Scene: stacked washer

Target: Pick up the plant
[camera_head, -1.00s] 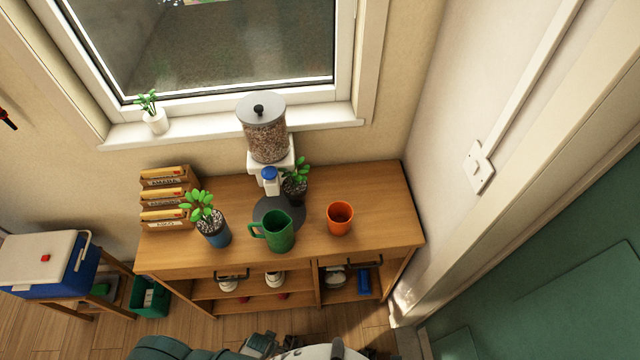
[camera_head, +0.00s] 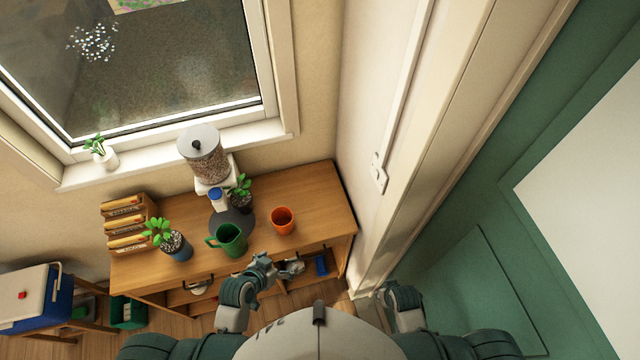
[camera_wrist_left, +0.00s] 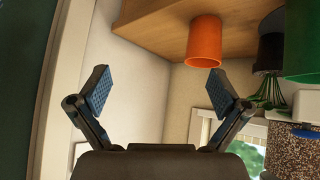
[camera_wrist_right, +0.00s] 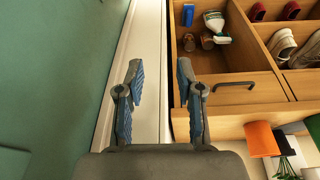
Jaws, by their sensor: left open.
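Three potted plants show in the head view. One in a blue pot (camera_head: 173,245) stands at the left of the wooden table. One in a dark pot (camera_head: 241,199) stands beside the food dispenser. One in a white pot (camera_head: 106,158) is on the windowsill. The dark-potted plant also shows partly at the right of the left wrist view (camera_wrist_left: 269,55). My left gripper (camera_head: 263,264) is in front of the table's front edge, right of the green mug, open and empty. My right gripper (camera_wrist_right: 160,76) is open and empty, with the cabinet's open compartment beyond it in its wrist view.
A green mug (camera_head: 232,242) stands between the blue pot and an orange cup (camera_head: 282,222). The dispenser (camera_head: 207,158) and file boxes (camera_head: 124,215) stand behind. The table's right end is clear. Wall and door frame (camera_head: 400,220) bound the right.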

